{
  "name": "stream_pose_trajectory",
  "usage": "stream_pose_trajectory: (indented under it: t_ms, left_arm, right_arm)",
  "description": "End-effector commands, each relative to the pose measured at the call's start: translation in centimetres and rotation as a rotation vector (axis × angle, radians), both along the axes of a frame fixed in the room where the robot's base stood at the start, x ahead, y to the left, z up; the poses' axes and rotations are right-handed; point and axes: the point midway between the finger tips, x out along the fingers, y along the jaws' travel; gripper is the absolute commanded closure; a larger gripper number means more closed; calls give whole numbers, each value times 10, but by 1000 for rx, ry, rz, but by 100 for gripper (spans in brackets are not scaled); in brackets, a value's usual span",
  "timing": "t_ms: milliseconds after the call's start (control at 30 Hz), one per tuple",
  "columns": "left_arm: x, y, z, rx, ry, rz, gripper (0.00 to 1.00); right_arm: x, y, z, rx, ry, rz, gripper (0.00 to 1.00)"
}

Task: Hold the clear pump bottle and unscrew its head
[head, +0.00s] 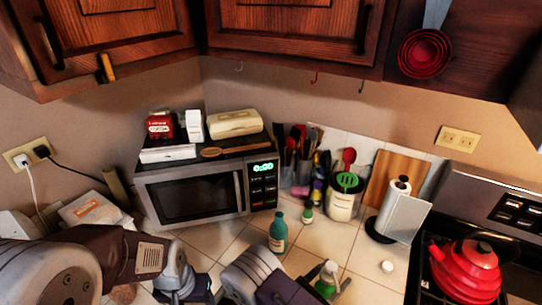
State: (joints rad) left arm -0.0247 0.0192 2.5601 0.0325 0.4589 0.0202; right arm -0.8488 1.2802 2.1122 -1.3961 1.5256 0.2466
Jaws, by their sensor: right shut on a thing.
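The clear pump bottle (325,288), with green showing in it and a pale pump head on top, is at the bottom of the head view, right of centre. My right gripper (332,283) is shut on it, with fingers at its sides. The bottle's lower part is cut off, so I cannot tell whether it touches the counter. My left gripper (195,290) is at the bottom edge, left of the bottle and apart from it. Its fingers are not visible.
A teal bottle (278,232) and a small green bottle (307,212) stand behind the pump bottle. The microwave (205,190), utensil pot (341,206), paper towel holder (397,208) and red kettle (468,270) line the back and right. Some tiled counter (345,252) is free.

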Motion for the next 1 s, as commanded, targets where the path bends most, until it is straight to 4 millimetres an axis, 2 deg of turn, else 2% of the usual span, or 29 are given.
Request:
stream_pose_trajectory:
  t_ms: [133,233,700,833,1000]
  left_arm:
    - [0,0,1,0,-1,0,38]
    - [0,0,1,0,-1,0,38]
    - [0,0,1,0,0,0,38]
    - [0,0,1,0,0,0,38]
    - [0,0,1,0,0,0,38]
  right_arm:
    - [2,3,2,-1,-2,8,100]
    - [3,14,4,0,-4,30,100]
    - [14,119,15,1,-2,246,100]
    - [17,137,17,0,-1,283,100]
    - [18,147,19,0,-1,302,100]
